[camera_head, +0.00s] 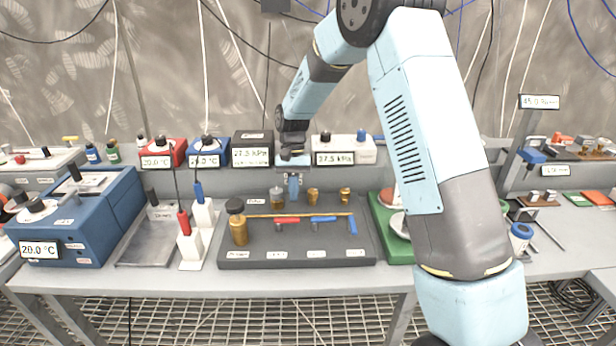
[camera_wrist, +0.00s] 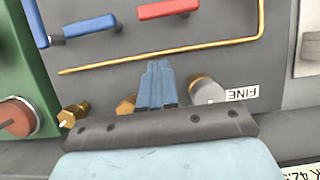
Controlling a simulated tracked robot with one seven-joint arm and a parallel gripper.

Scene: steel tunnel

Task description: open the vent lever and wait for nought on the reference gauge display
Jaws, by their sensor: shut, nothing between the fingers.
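A dark manifold board (camera_head: 240,256) on the bench carries a red lever (camera_head: 287,220), a blue lever (camera_head: 322,218) and a second blue lever (camera_head: 352,226) at its right end. The red and first blue levers lie along the board; the end one lies crosswise. Their labels are too small to read, so I cannot tell which is the vent. My gripper (camera_head: 293,188) is shut and empty above the board's back edge. In the wrist view my fingertips (camera_wrist: 157,68) point toward the levers, apart from them. Two kPa displays, on a black box (camera_head: 252,154) and a white box (camera_head: 343,157), show non-zero numbers.
A brass pipe (camera_wrist: 190,52) runs along the board. Brass fittings (camera_wrist: 75,114) and a grey knob marked FINE (camera_wrist: 207,90) stand near my fingers. A green-based device (camera_head: 384,231) adjoins the board on the right. White holders with red and blue handles (camera_head: 189,246) stand left.

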